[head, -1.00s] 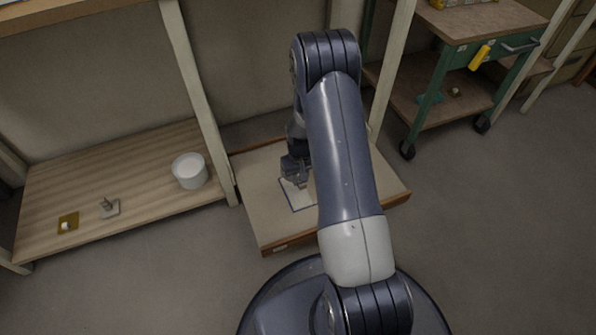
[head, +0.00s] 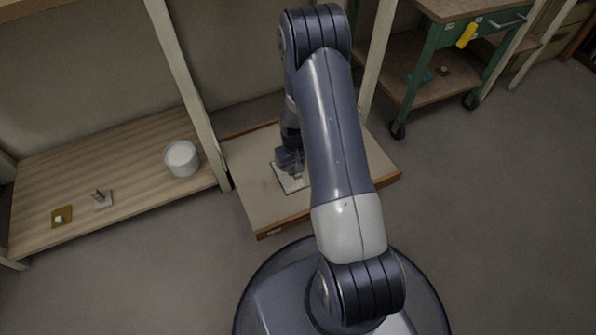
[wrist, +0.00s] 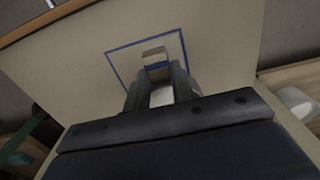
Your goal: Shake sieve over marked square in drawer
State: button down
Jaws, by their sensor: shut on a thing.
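The pulled-out drawer (head: 255,205) is shallow, with a tan inside and a brown front edge. A blue-outlined marked square (head: 279,180) is on its floor, partly hidden by my gripper (head: 295,174). The square's outline also shows in the wrist view (wrist: 122,76). There, my gripper (wrist: 156,75) is shut on a small pale thing, likely the sieve (wrist: 154,53), whose far end shows beyond the fingertips. The sieve lies over the square in that view. Its height above the drawer floor and any powder cannot be told.
A white tub (head: 182,160) stands on the wooden shelf (head: 120,170) at left, with a small grey stamp-like object (head: 101,200) and a yellow pad (head: 62,217). A pale post (head: 185,85) rises beside the drawer. A green cart (head: 425,75) stands at right.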

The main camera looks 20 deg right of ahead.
jog(key=w, duration=0.6)
jog(key=s+d+p, duration=0.1)
jog(key=s+d, duration=0.6)
jog(key=s, duration=0.3)
jog(key=w+b, duration=0.2)
jog(key=w, duration=0.8)
jog(key=s, duration=0.9)
jog(key=shift+s+p, duration=0.2)
jog(key=shift+p, duration=0.25)
